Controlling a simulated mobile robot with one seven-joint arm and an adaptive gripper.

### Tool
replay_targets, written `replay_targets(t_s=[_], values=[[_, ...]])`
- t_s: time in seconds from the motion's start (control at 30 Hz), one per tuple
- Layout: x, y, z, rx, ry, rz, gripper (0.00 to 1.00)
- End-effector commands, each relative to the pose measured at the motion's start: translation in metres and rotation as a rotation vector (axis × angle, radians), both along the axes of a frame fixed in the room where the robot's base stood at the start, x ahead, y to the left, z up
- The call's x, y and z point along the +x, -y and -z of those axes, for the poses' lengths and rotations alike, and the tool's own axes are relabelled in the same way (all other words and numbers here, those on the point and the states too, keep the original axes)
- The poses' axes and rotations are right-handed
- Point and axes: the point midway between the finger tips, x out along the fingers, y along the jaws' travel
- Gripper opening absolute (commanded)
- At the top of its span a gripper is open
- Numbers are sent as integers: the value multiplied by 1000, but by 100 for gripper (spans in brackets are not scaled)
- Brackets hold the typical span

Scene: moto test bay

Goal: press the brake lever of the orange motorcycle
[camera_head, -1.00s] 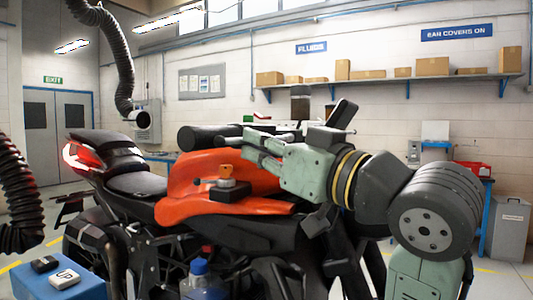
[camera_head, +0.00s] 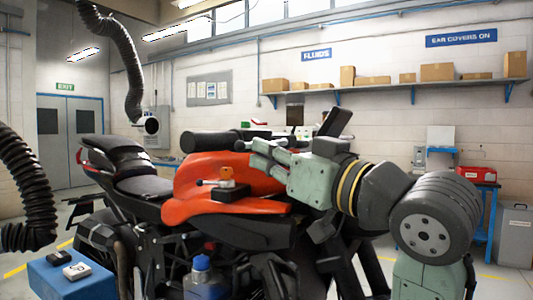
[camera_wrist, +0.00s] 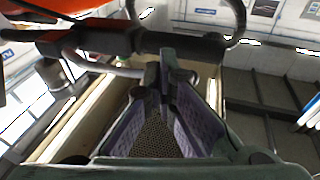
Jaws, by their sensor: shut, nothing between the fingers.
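The orange motorcycle (camera_head: 215,180) stands across the middle of the head view, its tail to the left. My gripper (camera_head: 252,148) is beside the handlebar area, above the orange tank. In the wrist view my gripper (camera_wrist: 165,78) is shut and empty, its fingers meeting just below the black handlebar (camera_wrist: 190,45). A thin grey bar (camera_wrist: 105,68), which looks like the brake lever, runs below the handlebar and ends near the fingertips. I cannot tell if they touch. The lever is not clear in the head view. The tail light (camera_head: 80,155) looks dark.
A blue box (camera_head: 75,280) with a black and a white button stands at front left. A blue-capped bottle (camera_head: 203,275) is in front of the motorcycle. A black hose (camera_head: 25,190) hangs at left. A shelf (camera_head: 400,86) with boxes lines the back wall.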

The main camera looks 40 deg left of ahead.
Motion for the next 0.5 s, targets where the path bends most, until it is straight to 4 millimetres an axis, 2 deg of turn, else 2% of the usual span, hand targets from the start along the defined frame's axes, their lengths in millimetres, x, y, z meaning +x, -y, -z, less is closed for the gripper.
replay_targets(t_s=[0.1,0.3,0.5], values=[[-2,25,10,3,3,6,0],[-7,68,16,3,2,5,0],[-10,92,18,2,1,3,0]])
